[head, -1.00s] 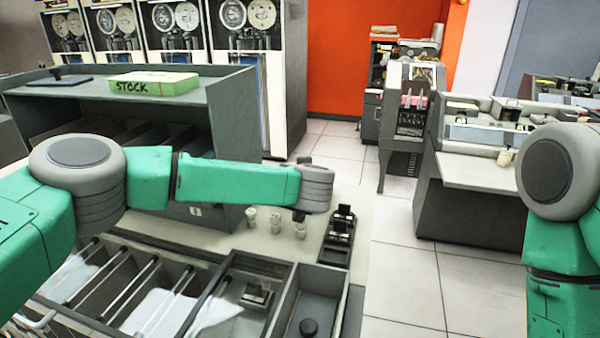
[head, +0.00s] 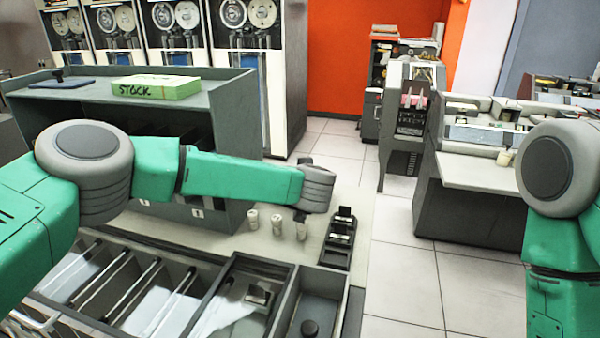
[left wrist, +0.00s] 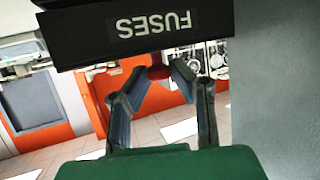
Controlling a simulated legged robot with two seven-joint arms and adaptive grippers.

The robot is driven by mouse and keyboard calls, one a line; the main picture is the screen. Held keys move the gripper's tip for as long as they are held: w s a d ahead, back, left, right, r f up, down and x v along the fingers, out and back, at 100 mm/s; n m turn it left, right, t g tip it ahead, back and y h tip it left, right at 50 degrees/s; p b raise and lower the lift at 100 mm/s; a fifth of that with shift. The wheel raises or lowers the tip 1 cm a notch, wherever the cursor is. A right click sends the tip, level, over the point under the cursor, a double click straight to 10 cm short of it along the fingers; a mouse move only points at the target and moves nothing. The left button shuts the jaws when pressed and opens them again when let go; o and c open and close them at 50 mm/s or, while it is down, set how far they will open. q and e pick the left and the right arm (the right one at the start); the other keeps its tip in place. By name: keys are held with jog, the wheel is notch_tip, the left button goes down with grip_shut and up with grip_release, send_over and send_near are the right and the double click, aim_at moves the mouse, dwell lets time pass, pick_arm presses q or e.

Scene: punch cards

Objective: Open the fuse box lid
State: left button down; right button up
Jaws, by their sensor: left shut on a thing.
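The fuse box (left wrist: 130,35) shows in the left wrist view as a dark panel at the top, with white "FUSES" lettering upside down. My left gripper (left wrist: 158,72) is just beneath it in that view. Its two fingers converge at the panel's lower edge, shut on what appears to be the lid's small dark grip; the contact is partly hidden. In the head view my left arm reaches across from the left, and its gripper and the fuse box cannot be made out there. My right gripper is out of view; only the right arm shows.
A grey shelf unit carries a green STOCK box (head: 156,87) behind my left arm. Several small white cups (head: 277,224) and a black device (head: 340,238) stand on the counter. Open trays (head: 250,296) lie in front. Floor on the right is clear.

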pick_arm(q)
jog(key=shift+w+r+p, duration=0.45)
jog(key=shift+r+p, duration=0.15)
jog(key=shift+r, duration=0.25)
jog(key=shift+w+d+r+p, duration=0.2)
jog(key=shift+w+r+p, duration=0.15)
jog(key=shift+w+p, duration=0.2)
jog(key=shift+w+d+r, duration=0.15)
jog(key=shift+w+r, duration=0.2)
jog(key=shift+w, duration=0.5)
jog(key=shift+w+d+r, duration=0.15)
jog(key=shift+w+r, duration=0.2)
jog(key=shift+w, duration=0.45)
jog(key=c, duration=1.4)
grip_release()
jog(key=shift+d, duration=0.1)
jog(key=shift+c, duration=0.2)
jog(key=shift+s+d+f, duration=0.15)
jog(key=shift+s+d, duration=0.05)
jog(key=shift+d, duration=0.1)
